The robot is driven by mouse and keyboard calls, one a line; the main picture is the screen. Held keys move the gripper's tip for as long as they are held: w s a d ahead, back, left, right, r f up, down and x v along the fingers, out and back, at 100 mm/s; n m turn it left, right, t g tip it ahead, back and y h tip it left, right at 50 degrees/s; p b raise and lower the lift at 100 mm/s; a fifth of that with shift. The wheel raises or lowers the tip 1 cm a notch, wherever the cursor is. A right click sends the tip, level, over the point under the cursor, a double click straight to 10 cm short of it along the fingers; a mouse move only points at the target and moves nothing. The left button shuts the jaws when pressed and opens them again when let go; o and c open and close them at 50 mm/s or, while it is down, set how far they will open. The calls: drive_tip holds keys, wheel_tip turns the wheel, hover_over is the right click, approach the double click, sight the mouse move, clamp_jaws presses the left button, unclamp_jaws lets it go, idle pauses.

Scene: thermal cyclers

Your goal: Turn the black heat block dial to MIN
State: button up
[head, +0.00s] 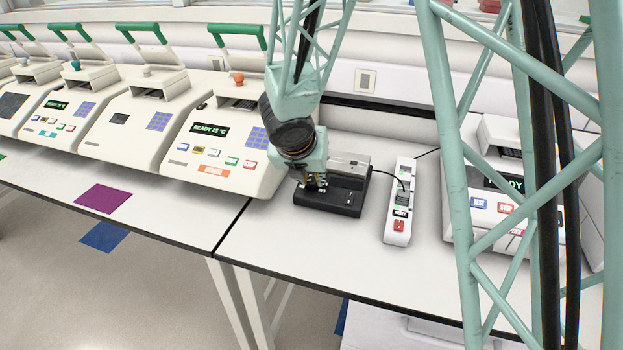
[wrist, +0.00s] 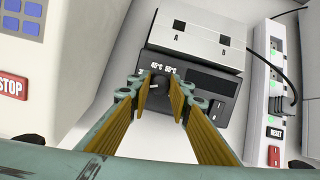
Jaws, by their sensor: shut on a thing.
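The black heat block (head: 345,200) sits on the bench in the head view, with a grey metal block on top. In the wrist view the heat block (wrist: 218,83) shows sockets marked A and B above a dark front panel. The black dial (wrist: 158,83) is on the left of that panel, below small temperature labels. My gripper (wrist: 159,88) has its yellow-padded fingers on either side of the dial, shut on it. In the head view my gripper (head: 316,183) reaches down to the heat block's left front. The MIN mark is not readable, and the fingers partly hide the dial.
A white power strip (head: 398,205) with a red switch and a cable stands just right of the heat block. Thermal cyclers (head: 225,140) line the bench on the left, and another machine (head: 490,190) stands at right. The bench front is clear.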

idle(0.4)
drive_tip(key=o, duration=0.8)
drive_tip(key=shift+o, duration=0.2)
drive_tip(key=shift+s+r, duration=0.1)
drive_tip(key=shift+r, duration=0.05)
drive_tip(key=v, duration=1.2)
